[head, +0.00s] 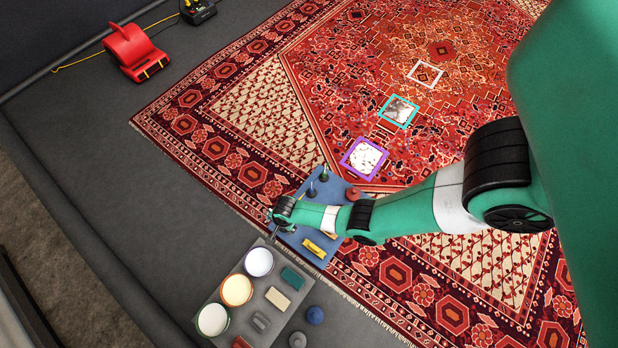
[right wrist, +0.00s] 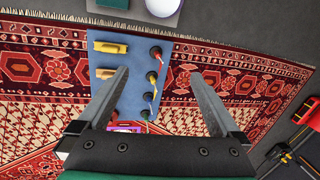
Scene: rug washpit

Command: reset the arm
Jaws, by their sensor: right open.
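My right arm comes in from the right in the head view and reaches over the rug. Its gripper (right wrist: 160,76) is open in the right wrist view, with nothing between its fingers. It hangs above the blue tool mat (right wrist: 182,60), apart from the tools on it. In the head view the arm's wrist hides part of this blue mat (head: 325,183). My left gripper is not in view.
The patterned rug (head: 235,120) bears purple (head: 364,158), teal (head: 398,111) and white (head: 425,74) square frames. A grey tray (head: 262,333) holds three tubs and blocks. A red blower (head: 135,50) stands at the upper left.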

